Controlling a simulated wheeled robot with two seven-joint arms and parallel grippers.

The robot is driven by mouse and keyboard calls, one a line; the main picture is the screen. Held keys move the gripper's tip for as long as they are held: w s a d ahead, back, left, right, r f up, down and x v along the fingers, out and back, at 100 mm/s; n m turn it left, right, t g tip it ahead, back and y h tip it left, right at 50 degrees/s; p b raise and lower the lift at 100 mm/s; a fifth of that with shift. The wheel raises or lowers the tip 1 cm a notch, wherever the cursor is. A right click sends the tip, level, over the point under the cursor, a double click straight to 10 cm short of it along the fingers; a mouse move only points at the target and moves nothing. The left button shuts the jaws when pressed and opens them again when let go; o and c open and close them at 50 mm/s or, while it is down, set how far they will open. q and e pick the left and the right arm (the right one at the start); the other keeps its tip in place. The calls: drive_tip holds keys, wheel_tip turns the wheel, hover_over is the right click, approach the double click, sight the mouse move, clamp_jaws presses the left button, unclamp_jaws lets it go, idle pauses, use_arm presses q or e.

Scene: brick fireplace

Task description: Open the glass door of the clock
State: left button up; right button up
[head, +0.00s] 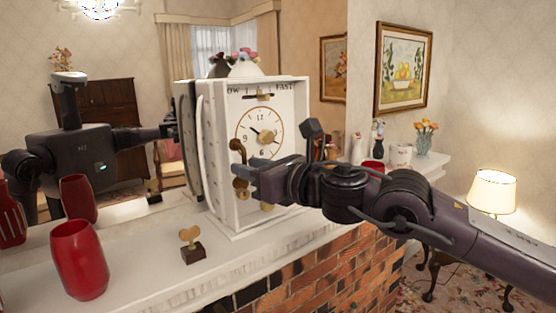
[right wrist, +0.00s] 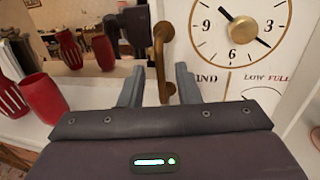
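I cannot tell the glass itself apart, and the door looks closed. A curved brass handle (head: 238,155) stands out at the left of the clock's front. My right gripper (head: 246,182) is at this handle. In the right wrist view, the brass handle (right wrist: 161,48) rises between the two separated fingers of my right gripper (right wrist: 158,88). Contact with the fingers is not clear. My left gripper is not directly in view.
Red vases (head: 80,262) and a small block with a brass key (head: 191,247) stand left on the white mantel (head: 140,285). A mirror behind reflects the room and me. A red cup (head: 372,167), a mug (head: 400,156) and a flower vase (head: 424,143) stand at right.

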clamp_jaws()
idle(0.3)
